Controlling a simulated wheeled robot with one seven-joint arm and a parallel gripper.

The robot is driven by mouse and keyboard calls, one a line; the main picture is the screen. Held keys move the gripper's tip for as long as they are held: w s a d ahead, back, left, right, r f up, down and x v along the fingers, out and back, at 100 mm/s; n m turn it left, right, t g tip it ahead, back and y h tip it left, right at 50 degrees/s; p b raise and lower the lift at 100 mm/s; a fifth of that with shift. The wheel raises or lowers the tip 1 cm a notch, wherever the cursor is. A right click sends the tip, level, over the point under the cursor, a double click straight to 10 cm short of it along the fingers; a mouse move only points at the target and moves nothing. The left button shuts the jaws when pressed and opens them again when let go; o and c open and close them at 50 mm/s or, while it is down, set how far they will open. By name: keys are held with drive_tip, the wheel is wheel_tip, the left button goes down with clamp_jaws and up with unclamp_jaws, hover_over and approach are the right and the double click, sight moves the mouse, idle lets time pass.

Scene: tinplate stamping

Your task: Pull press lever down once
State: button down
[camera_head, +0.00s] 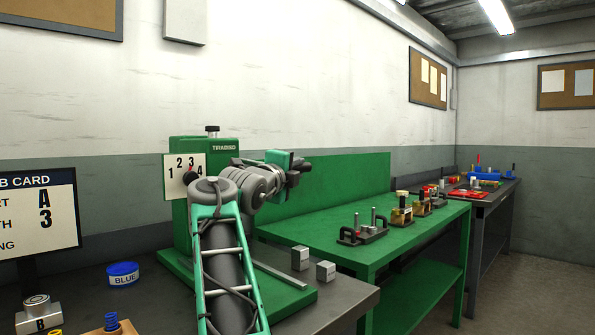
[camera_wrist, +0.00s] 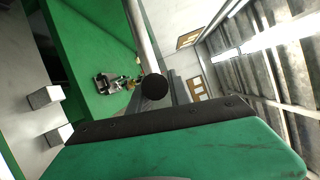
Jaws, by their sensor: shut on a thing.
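The green press (camera_head: 190,150) stands on the dark bench at the left, with a numbered plate (camera_head: 178,172) on its front. My gripper (camera_head: 293,166) is at the press's right side, level with its upper part, and is shut on the press lever. The arm and gripper hide most of the lever in the head view. In the wrist view the lever is a pale grey rod (camera_wrist: 143,40) ending in a black round knob (camera_wrist: 155,87). A green, dark-edged part of my gripper fills the bottom of that view; the contact itself is hidden.
Two grey metal blocks (camera_head: 300,259) sit on the bench right of the press base. A blue tin (camera_head: 123,274), a sign (camera_head: 40,215) and a metal die (camera_head: 38,313) are at the left. A green table (camera_head: 410,232) with several fixtures stands to the right.

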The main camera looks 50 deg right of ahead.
drive_tip(key=shift+w+d+f, duration=0.1)
drive_tip(key=shift+w+f, duration=0.15)
drive_tip(key=shift+f, duration=0.4)
drive_tip(key=c, duration=1.4)
unclamp_jaws()
drive_tip(key=shift+w, duration=0.1)
drive_tip(key=shift+o, duration=1)
drive_tip(key=shift+r, duration=0.15)
drive_tip(key=shift+r, duration=0.1)
drive_tip(key=v, duration=0.8)
